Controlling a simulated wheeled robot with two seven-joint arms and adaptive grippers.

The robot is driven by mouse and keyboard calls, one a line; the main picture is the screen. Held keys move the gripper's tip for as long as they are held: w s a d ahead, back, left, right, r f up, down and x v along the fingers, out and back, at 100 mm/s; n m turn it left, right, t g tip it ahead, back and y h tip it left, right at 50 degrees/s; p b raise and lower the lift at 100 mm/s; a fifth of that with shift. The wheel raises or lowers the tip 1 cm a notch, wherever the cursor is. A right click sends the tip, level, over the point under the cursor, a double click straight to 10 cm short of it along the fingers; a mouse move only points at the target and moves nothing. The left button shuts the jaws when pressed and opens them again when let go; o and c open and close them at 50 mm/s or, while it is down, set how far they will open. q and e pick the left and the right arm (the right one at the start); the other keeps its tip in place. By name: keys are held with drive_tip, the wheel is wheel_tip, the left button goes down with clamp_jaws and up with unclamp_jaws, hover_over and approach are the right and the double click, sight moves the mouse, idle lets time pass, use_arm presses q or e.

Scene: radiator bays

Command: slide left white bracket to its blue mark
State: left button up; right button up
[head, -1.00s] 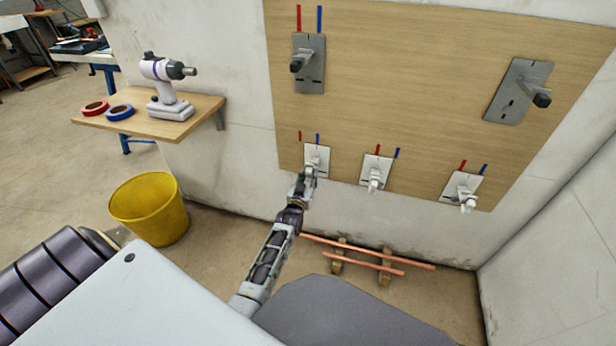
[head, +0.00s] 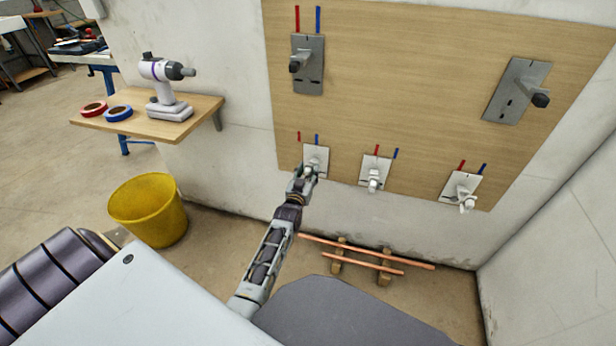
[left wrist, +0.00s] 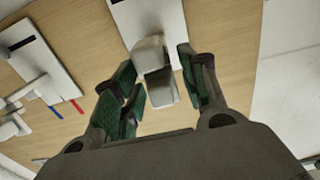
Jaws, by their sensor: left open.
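The left white bracket (head: 322,155) is a white plate with a protruding white arm, low on the left of the wooden board. A red mark (head: 299,136) is above its left edge; its blue mark (head: 316,139) is above about the middle of the plate. My left gripper (head: 307,172) is at the bracket, partly covering its lower part. In the left wrist view, the bracket's white arm (left wrist: 157,72) lies between the open green-padded fingers (left wrist: 157,82), with a gap visible at the right finger. My right gripper is not in view.
The middle white bracket (head: 383,166) and right white bracket (head: 461,184) are along the same row. Two grey brackets (head: 314,75) (head: 514,98) are higher. A shelf (head: 90,124) holds a drill and tape rolls. A yellow bucket (head: 148,210) and copper pipes (head: 362,250) are below.

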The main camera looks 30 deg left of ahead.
use_arm(q)
drive_tip(key=shift+r, duration=3.7)
